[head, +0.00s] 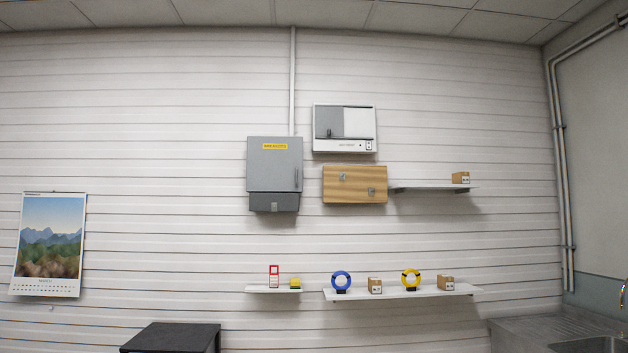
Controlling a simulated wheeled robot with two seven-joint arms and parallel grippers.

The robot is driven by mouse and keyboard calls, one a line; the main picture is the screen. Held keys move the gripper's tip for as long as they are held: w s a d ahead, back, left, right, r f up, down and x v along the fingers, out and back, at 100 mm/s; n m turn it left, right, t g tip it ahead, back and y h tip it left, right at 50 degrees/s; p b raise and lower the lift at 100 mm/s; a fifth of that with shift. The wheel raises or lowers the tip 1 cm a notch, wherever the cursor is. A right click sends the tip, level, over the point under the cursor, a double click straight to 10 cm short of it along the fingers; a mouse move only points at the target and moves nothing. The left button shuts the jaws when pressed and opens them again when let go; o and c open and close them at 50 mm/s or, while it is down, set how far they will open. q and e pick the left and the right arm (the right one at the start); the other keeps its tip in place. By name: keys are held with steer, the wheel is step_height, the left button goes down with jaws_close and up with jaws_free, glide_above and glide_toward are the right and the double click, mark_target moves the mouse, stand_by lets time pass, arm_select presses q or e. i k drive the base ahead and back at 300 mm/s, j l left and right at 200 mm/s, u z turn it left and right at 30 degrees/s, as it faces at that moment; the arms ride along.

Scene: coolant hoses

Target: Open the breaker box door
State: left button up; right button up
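A grey wall box with a yellow label (274,165), which I take to be the breaker box, hangs on the slatted wall a little left of centre in the head view. A conduit (292,85) runs from its top up to the ceiling. Its front door looks shut, and a small handle (297,180) shows near the door's right edge. The label's text is too small to read. Neither of my grippers is in view.
A white-and-grey wall unit (345,147) and a wooden panel (355,184) hang right of the box. Lower shelves (440,293) hold blue and yellow rings (341,281) and small boxes. A dark table (172,338) stands below. A sink counter (540,332) is at right.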

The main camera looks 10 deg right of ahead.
mark_target(273, 164)
steer(key=i+l+z, duration=0.15)
steer(key=i, duration=0.45)
steer(key=i+l+z, duration=0.1)
steer(key=i, duration=0.5)
steer(key=i+l+z, duration=0.15)
steer(key=i, duration=0.45)
